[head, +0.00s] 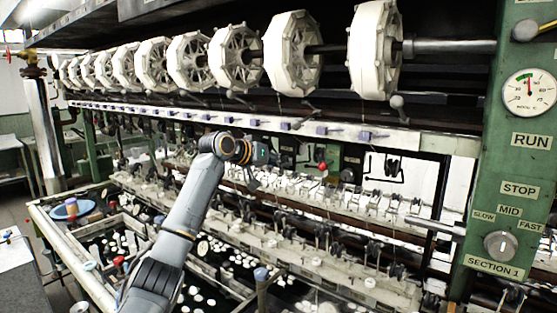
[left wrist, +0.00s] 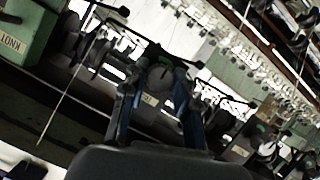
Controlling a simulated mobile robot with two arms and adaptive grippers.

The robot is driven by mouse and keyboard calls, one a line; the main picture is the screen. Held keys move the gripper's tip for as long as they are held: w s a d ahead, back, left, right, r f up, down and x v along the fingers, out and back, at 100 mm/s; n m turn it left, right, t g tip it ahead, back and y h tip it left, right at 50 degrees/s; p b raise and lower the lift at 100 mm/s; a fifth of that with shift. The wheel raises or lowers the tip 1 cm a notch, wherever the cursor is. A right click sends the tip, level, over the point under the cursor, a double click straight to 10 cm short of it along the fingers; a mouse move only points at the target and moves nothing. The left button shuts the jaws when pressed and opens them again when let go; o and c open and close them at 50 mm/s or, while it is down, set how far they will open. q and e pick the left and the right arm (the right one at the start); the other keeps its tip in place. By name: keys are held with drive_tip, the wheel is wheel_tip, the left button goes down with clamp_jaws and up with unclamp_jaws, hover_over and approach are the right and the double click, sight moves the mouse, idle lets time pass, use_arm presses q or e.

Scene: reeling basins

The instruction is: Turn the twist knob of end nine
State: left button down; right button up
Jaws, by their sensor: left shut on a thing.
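My left arm reaches from the lower front to the machine in the head view, and my left gripper (head: 262,182) is at the row of small fittings below the purple-tabbed rail, partly hidden by its own wrist. In the left wrist view the two fingers of the gripper (left wrist: 157,85) stand either side of a dark round twist knob (left wrist: 160,75) and are shut on it. A small pale label, too small to read, shows just below the knob. I cannot read an end number, and the knob is hidden in the head view. My right gripper is in neither view.
White reels (head: 292,54) hang in a row above the arm. The pale rail (head: 345,130) runs below them. Basins with white cocoons (head: 120,243) lie below left. A green control panel (head: 515,150) stands at right. A green box marked KNOT (left wrist: 22,35) is left in the wrist view.

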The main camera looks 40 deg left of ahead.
use_arm(q)
drive_tip(key=shift+f+m, duration=0.1)
drive_tip(key=shift+m, duration=0.2)
idle(0.4)
drive_tip(key=c, duration=1)
unclamp_jaws()
drive_tip(key=v, duration=1.2)
drive_tip(key=shift+d, duration=0.25)
